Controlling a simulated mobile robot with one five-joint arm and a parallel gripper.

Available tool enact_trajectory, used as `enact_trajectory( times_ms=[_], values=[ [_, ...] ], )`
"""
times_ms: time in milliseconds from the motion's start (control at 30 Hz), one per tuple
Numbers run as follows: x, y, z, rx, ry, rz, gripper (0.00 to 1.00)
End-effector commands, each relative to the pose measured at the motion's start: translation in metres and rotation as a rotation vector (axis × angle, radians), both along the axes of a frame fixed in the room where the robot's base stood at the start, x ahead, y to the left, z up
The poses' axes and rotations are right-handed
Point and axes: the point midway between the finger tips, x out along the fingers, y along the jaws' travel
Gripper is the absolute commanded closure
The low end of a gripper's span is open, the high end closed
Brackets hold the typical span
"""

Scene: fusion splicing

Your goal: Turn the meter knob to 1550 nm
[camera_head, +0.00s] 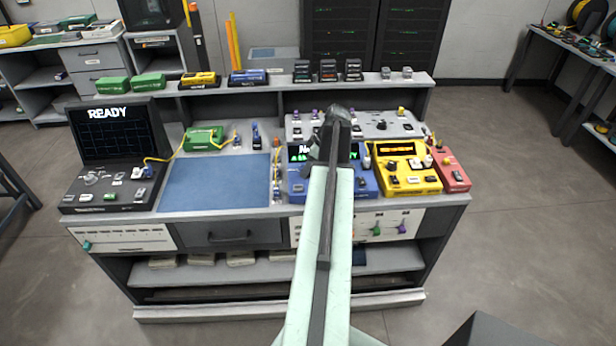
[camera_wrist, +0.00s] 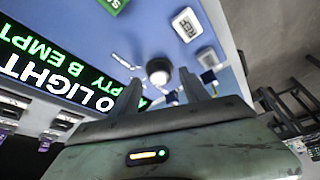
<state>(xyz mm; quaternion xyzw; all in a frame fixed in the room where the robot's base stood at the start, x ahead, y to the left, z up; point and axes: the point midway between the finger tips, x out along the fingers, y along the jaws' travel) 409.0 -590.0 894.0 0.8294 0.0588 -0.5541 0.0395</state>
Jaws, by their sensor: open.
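The meter is a blue box (camera_head: 369,184) on the bench top in the head view, partly hidden behind my arm. In the wrist view its blue panel (camera_wrist: 225,42) fills the upper middle, and its green-lit display (camera_wrist: 45,75) reads "NO LIGHT" with "EMPTY" lines. My gripper (camera_wrist: 161,84) is open, one finger on each side just below the knob in the picture. I cannot tell whether either finger touches it. The knob's setting is not readable.
A white REF button (camera_wrist: 186,25) and another pale button (camera_wrist: 206,57) sit right of the knob. A yellow instrument (camera_head: 405,178) and a red box (camera_head: 451,172) stand right of the meter. A blue mat (camera_head: 215,183) lies to its left, beside a black READY machine (camera_head: 110,150).

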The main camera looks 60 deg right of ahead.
Motion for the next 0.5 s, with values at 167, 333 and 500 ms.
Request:
enact_trajectory(
  times_ms=[167, 333, 500],
  values=[
    [0.0045, 0.0005, -0.0119, 0.000, 0.000, 0.000, 0.46],
    [0.0041, 0.0005, -0.0100, 0.000, 0.000, -0.001, 0.49],
    [0.0039, 0.0005, -0.0100, 0.000, 0.000, -0.001, 0.97]
  ],
)
